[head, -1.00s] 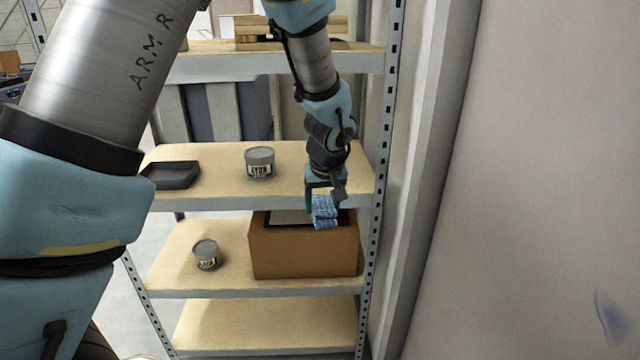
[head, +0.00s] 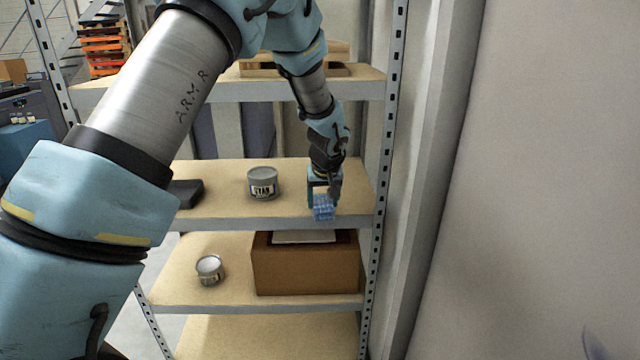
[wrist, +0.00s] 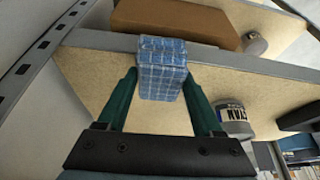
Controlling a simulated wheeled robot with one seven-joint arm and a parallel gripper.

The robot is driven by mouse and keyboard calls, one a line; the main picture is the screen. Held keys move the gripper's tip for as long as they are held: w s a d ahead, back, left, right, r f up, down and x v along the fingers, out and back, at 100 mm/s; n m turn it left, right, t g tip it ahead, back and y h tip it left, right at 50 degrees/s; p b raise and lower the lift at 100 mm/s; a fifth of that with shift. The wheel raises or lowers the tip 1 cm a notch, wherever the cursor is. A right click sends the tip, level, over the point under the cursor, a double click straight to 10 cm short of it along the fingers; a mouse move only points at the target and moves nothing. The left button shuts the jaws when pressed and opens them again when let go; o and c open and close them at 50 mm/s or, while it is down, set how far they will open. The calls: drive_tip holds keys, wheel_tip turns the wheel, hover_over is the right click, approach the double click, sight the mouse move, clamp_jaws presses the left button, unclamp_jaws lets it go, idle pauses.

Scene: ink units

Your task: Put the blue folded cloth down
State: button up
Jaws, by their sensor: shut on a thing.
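The blue folded cloth (head: 323,208) has a checked pattern and is held between the fingers of my gripper (head: 322,190). In the head view it appears at the front edge of the upper wooden shelf (head: 225,207), toward the right. In the wrist view the cloth (wrist: 161,66) sits between the two green fingertips of my gripper (wrist: 163,88), which are shut on it. It overlaps the shelf's grey front edge in that view. I cannot tell whether its underside touches the shelf.
A grey can labelled CYAN (head: 263,184) stands left of my gripper on the same shelf, with a dark tray (head: 186,193) farther left. A brown box (head: 305,270) and another can (head: 210,269) stand on the shelf below. A rack upright (head: 385,150) is close on the right.

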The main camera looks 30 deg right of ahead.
sight(322, 194)
drive_tip(key=w, duration=0.1)
drive_tip(key=w+d+p, duration=0.1)
drive_tip(key=w, duration=0.1)
drive_tip(key=shift+w+d, duration=0.1)
drive_tip(key=w, duration=0.1)
drive_tip(key=w+d+p, duration=0.1)
drive_tip(key=w, duration=0.1)
drive_tip(key=shift+w+r+p, duration=0.1)
drive_tip(key=shift+w+p, duration=0.05)
drive_tip(key=shift+p, duration=0.15)
drive_tip(key=shift+w+d+f, duration=0.2)
drive_tip(key=shift+s+f+p, duration=0.1)
drive_tip(key=shift+f+p, duration=0.2)
drive_tip(key=shift+p, duration=0.05)
drive_tip(key=shift+c, duration=0.5)
drive_tip(key=shift+a+f, duration=0.1)
drive_tip(key=shift+f, duration=0.1)
drive_tip(key=o, duration=1)
drive_tip(key=shift+f, duration=0.1)
drive_tip(key=o, duration=0.3)
